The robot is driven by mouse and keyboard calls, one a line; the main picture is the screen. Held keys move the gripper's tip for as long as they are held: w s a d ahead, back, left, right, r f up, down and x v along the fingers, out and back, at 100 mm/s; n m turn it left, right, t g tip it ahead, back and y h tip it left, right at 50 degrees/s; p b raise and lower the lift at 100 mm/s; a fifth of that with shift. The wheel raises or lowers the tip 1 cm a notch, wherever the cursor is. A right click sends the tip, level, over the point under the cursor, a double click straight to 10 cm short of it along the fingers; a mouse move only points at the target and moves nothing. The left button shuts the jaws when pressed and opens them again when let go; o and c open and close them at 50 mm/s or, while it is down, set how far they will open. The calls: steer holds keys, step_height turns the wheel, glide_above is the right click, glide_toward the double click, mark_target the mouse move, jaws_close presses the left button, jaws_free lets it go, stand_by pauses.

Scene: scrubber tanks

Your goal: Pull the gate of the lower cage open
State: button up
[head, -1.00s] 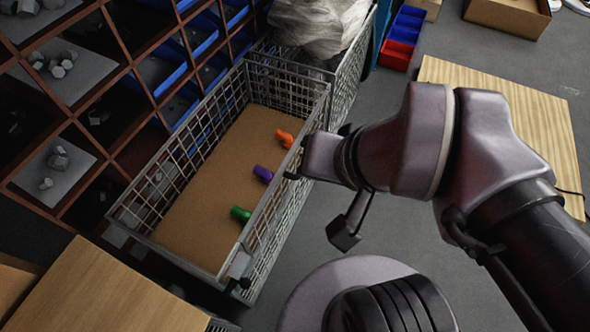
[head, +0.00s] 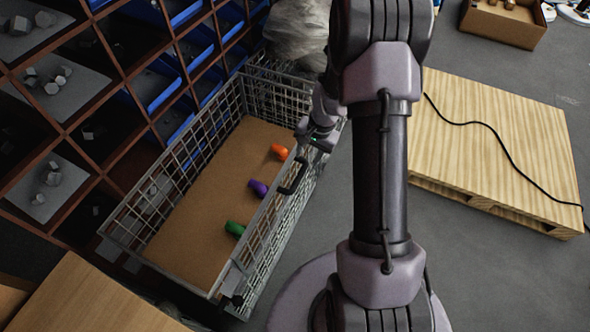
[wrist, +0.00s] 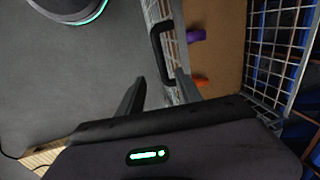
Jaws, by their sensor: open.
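The wire-mesh cage (head: 172,171) has a brown floor board and stands left of my arm. Its right side is a mesh gate (head: 262,235) with a black bar handle (head: 292,177) near the top edge. My gripper (head: 303,136) is at the far part of this side, beyond the handle, partly hidden by my arm. In the wrist view the handle (wrist: 160,48) lies ahead of my open gripper (wrist: 160,80), its near end showing between the fingertips. I cannot tell whether they touch. The gate looks closed.
Orange (head: 279,151), purple (head: 258,187) and green (head: 235,229) pieces lie in the cage. Shelves with blue bins (head: 153,76) stand at left, a wooden pallet (head: 500,140) with a black cable at right. Grey floor lies between cage and pallet.

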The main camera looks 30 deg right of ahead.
mark_target(300, 176)
steer(key=f+b, duration=0.1)
steer(key=f, duration=0.3)
steer(key=w+a+f+b, duration=0.1)
steer(key=f, duration=0.3)
steer(key=w+f+b, duration=0.1)
steer(key=f+b, duration=0.1)
steer(key=f, duration=0.2)
steer(key=shift+a+f, duration=0.25)
jaws_close()
stand_by(0.6)
